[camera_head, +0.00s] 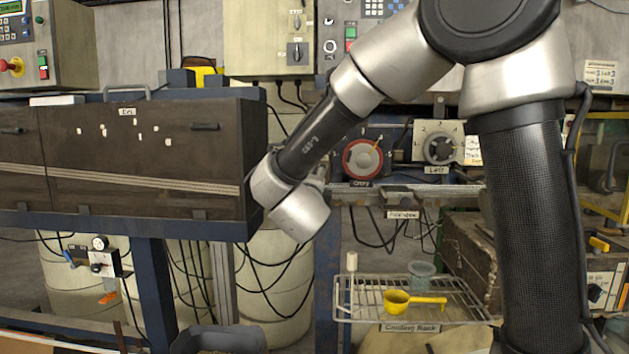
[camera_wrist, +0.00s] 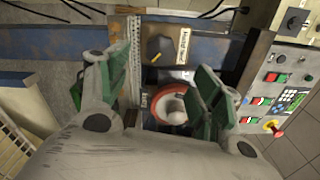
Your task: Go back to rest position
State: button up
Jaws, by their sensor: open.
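My gripper (camera_wrist: 155,95) shows in the wrist view with its two green-padded fingers spread well apart. Nothing is held between them. Past the fingertips lies a machine front with a red-rimmed dial (camera_wrist: 170,105) and a dark knob (camera_wrist: 160,47) beside a label. In the head view my arm reaches from the upper right down to the left. Its wrist end is in front of the right end of the dark oven-like cabinet (camera_head: 140,150). The fingers are hidden in that view.
In the head view, a red dial (camera_head: 363,159) and a grey knob panel (camera_head: 439,142) sit behind my arm. A wire cooling rack (camera_head: 365,312) below holds a yellow ladle (camera_head: 398,301) and a clear cup (camera_head: 422,272). A wooden chest (camera_head: 462,235) stands at right.

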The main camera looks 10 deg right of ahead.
jog(key=shift+s+a, duration=0.15)
jog(key=shift+s, duration=0.35)
